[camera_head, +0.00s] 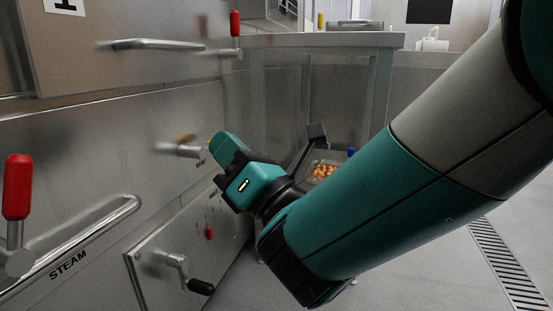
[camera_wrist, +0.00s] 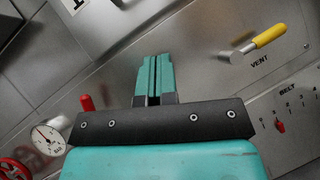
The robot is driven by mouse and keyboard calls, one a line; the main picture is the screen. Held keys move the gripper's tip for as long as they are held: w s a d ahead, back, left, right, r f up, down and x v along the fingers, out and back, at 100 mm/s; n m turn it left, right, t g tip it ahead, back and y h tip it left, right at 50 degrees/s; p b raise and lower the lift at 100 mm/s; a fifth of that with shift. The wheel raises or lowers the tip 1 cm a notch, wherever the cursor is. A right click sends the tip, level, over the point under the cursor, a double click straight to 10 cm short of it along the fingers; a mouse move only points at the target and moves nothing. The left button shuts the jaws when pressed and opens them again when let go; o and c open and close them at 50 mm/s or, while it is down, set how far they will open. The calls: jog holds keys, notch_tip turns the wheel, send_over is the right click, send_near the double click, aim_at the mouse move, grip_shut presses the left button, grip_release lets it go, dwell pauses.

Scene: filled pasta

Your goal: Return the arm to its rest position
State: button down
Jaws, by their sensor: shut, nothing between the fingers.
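My arm reaches from the upper right of the head view down to the centre. My gripper (camera_head: 212,146) points left toward the steel machine panel (camera_head: 100,120). In the wrist view my gripper (camera_wrist: 155,62) shows two teal fingers side by side, closed together with nothing between them. A yellow-handled lever (camera_wrist: 258,44) marked VENT is on the panel to the right of the fingers in the wrist view. In the head view its metal stub (camera_head: 180,150) shows just left of the gripper tip. I cannot tell the exact gap between gripper and panel.
Red-handled levers (camera_head: 17,190) and a STEAM rail (camera_head: 90,240) stick out from the panel at left. A black-handled latch (camera_head: 200,287) is below. A bin of orange pieces (camera_head: 325,171) stands behind the arm. A gauge (camera_wrist: 46,138) shows at lower left. Open floor (camera_head: 430,265) lies right.

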jog(key=w+d+r+m+h+p, duration=0.1)
jog(key=w+d+m+h+p, duration=0.3)
jog(key=d+m+h, duration=0.55)
jog(key=w+d+r+m+h+p, duration=0.25)
jog(key=d+m+h, duration=0.35)
jog(key=m, duration=0.7)
jog(key=s+d+r+m+g+p, duration=0.1)
jog(key=s+d+m+g+p, duration=0.25)
jog(key=s, duration=0.45)
jog(key=s+d+r+m+g+p, duration=0.1)
jog(key=s+d+m+g+p, duration=0.3)
jog(key=s, duration=0.4)
jog(key=s+d+r+m+g+p, duration=0.1)
jog(key=s+d+m+g+p, duration=0.2)
jog(key=s+m+g, duration=0.4)
notch_tip(320, 180, up, 37)
jog(key=s+n+t+p, duration=0.1)
jog(key=n+p, duration=0.1)
jog(key=p, duration=3.5)
jog(key=shift+s+a+f, duration=0.15)
jog(key=shift+n, duration=0.3)
